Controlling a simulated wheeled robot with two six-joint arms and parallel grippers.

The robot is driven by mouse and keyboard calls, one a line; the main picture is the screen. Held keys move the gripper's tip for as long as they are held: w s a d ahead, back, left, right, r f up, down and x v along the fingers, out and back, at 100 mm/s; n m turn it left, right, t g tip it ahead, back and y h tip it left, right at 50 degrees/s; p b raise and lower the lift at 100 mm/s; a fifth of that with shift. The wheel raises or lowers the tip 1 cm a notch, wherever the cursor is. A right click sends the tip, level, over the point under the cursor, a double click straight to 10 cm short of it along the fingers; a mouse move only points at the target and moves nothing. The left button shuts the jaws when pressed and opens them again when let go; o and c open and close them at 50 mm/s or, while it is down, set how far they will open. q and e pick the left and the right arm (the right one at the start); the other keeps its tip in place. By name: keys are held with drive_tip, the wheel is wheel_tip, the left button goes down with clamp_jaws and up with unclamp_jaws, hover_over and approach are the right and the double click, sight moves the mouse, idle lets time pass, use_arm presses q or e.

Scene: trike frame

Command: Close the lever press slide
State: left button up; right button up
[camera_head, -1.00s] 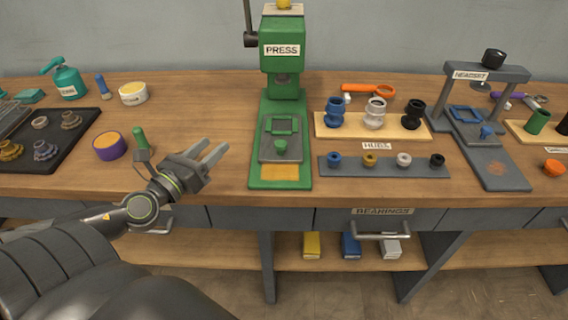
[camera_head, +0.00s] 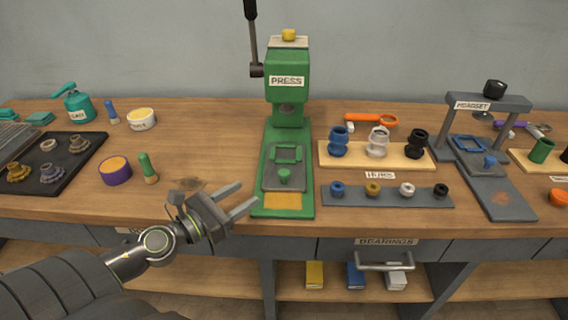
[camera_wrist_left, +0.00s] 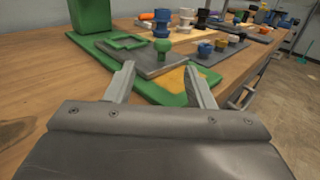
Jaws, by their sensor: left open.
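The green lever press (camera_head: 287,88) stands at the back middle of the bench, with its dark lever (camera_head: 252,35) upright at its left. Its grey slide (camera_head: 285,169) lies on the green base, with a green square frame and a green knob (camera_head: 284,176). A yellow-orange patch of base shows in front of the slide. In the left wrist view the knob (camera_wrist_left: 161,46) stands just beyond the fingertips. My left gripper (camera_head: 247,197) is open and empty, at the front left of the press base, apart from the knob. My right gripper is out of view.
A green-handled tool (camera_head: 148,168) and a purple tub (camera_head: 115,171) stand left of the gripper. A grey strip of small bearings (camera_head: 388,196) and a wooden hub board (camera_head: 375,155) lie right of the press. A drawer handle (camera_head: 384,260) juts below the bench edge.

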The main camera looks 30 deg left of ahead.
sight(280, 173)
use_arm(q)
drive_tip(key=p+x, duration=0.1)
drive_tip(key=p, duration=0.1)
drive_tip(key=p+x, duration=0.1)
drive_tip(key=x, duration=0.1)
drive_tip(key=p+x, duration=0.2)
drive_tip(key=shift+d+r+p, duration=0.25)
drive_tip(key=shift+r+p, duration=0.05)
drive_tip(key=x, duration=0.2)
drive_tip(key=p+x, duration=0.1)
drive_tip(key=x, duration=0.1)
drive_tip(key=p+x, duration=0.1)
drive_tip(key=x, duration=0.1)
drive_tip(key=shift+w+d+f, duration=0.1)
drive_tip(key=shift+w+f, duration=0.15)
drive_tip(key=shift+w, duration=0.15)
drive_tip(key=shift+w+d+f+p, duration=0.1)
drive_tip(key=shift+w+p, duration=0.1)
drive_tip(key=shift+w, duration=0.1)
drive_tip(key=shift+w+d+p, duration=0.1)
drive_tip(key=shift+w+p, duration=0.05)
drive_tip(key=shift+w, duration=0.2)
drive_tip(key=shift+c, duration=0.2)
clamp_jaws()
